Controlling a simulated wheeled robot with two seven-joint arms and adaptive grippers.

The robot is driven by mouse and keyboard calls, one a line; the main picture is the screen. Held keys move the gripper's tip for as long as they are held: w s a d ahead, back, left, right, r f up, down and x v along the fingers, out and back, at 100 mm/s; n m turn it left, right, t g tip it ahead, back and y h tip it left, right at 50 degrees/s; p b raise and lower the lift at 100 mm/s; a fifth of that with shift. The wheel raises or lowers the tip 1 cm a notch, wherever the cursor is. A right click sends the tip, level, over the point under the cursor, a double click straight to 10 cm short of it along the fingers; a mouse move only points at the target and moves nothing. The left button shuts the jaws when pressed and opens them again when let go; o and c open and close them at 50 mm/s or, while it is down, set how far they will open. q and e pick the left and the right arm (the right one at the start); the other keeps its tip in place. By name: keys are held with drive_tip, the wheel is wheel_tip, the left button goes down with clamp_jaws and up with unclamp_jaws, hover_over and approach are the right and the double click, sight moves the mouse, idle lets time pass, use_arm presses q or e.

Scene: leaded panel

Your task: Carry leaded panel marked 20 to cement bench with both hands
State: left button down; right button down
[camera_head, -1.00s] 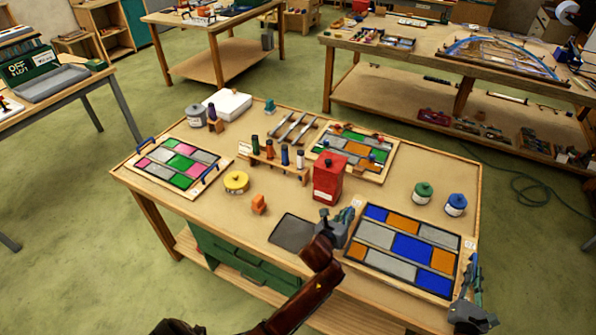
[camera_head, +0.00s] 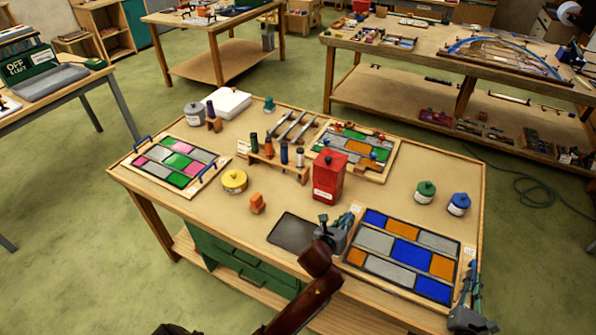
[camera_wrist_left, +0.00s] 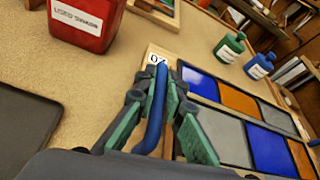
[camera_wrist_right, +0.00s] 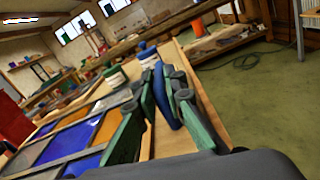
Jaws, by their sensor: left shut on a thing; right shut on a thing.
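The leaded panel of blue, orange and grey panes (camera_head: 411,247) is at the near right of the worktable, in a pale wooden frame. A small tag at its far left corner seems to read 20 and shows sideways in the left wrist view (camera_wrist_left: 156,58). My left gripper (camera_head: 343,224) is shut on the blue handle (camera_wrist_left: 155,112) at the panel's left end. My right gripper (camera_head: 472,290) is shut on the blue handle (camera_wrist_right: 163,97) at its right end. The panel looks about level; whether it touches the table is unclear. I cannot tell which bench is the cement bench.
A red tin (camera_head: 328,177) stands just beyond my left gripper. Green (camera_head: 425,192) and blue (camera_head: 458,204) jars stand behind the panel. Another panel with blue handles (camera_head: 176,163) lies at the table's left. Green floor lies between this table and the back right bench (camera_head: 420,55).

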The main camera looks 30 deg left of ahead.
use_arm(q)
drive_tip(key=shift+a+f+b, duration=0.1)
drive_tip(key=shift+f+b, duration=0.55)
drive_tip(key=shift+f, duration=0.05)
use_arm(e)
drive_tip(key=shift+w+d+f, duration=0.1)
drive_tip(key=shift+d+f, duration=0.1)
drive_tip(key=shift+f, duration=0.45)
use_arm(q)
drive_tip(key=c, duration=2.4)
unclamp_jaws()
drive_tip(key=shift+f, duration=0.25)
use_arm(e)
drive_tip(key=c, duration=2.4)
unclamp_jaws()
drive_tip(key=shift+f, duration=0.2)
use_arm(q)
drive_tip(key=o, duration=0.3)
drive_tip(key=shift+s+r, duration=0.15)
use_arm(e)
drive_tip(key=o, duration=0.3)
drive_tip(key=shift+s+a+r, duration=0.1)
drive_tip(key=shift+s, duration=0.1)
use_arm(q)
drive_tip(key=shift+o, duration=0.4)
use_arm(e)
drive_tip(key=shift+o, duration=0.6)
